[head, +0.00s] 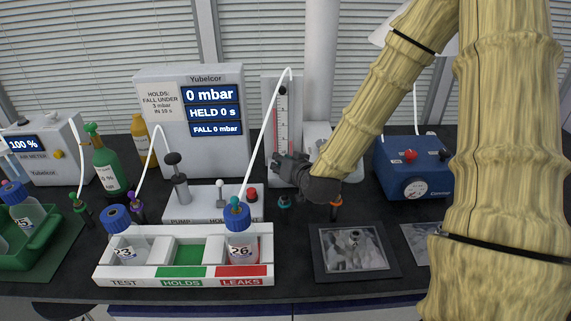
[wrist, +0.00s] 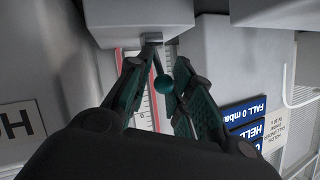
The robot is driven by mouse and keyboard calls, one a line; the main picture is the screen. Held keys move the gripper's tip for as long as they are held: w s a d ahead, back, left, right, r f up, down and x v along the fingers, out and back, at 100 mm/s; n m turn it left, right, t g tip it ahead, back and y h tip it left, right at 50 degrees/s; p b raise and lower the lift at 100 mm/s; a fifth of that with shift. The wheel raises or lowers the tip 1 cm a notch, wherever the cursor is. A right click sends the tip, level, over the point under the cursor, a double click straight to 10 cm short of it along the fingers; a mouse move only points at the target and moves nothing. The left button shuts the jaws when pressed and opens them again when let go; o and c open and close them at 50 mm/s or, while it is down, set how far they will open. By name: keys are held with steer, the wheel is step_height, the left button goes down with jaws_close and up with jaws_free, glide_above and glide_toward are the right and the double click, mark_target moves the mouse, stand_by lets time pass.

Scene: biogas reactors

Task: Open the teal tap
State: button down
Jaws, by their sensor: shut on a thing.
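The teal tap shows in the wrist view as a round teal knob (wrist: 163,85) on a thin stem below a grey block. My gripper (head: 284,166) reaches in from the right, in front of the lower part of the gauge column. In the wrist view its fingers (wrist: 166,88) stand on both sides of the teal knob and are shut on it. In the head view the gripper hides the knob. A small teal fitting (head: 285,201) shows on the bench just below the gripper.
A pump panel (head: 210,212) and a white rack (head: 185,283) with bottles 23 and 26 are to the left. An orange-topped fitting (head: 335,211) stands close on the right. A dark framed plate (head: 354,248) lies in front, and a blue box (head: 412,166) stands farther right.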

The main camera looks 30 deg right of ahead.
steer(key=c, duration=1.4)
jaws_free()
steer(key=shift+w+a+r, duration=0.25)
steer(key=shift+w+r, duration=0.05)
steer(key=shift+w, duration=0.05)
steer(key=shift+o, duration=0.2)
steer(key=shift+a+f, duration=0.1)
steer(key=shift+a, duration=0.1)
steer(key=shift+s+d+f, duration=0.15)
steer(key=shift+d+f, duration=0.1)
steer(key=shift+d, duration=0.15)
steer(key=shift+a+r, duration=0.15)
steer(key=shift+r, duration=4.85)
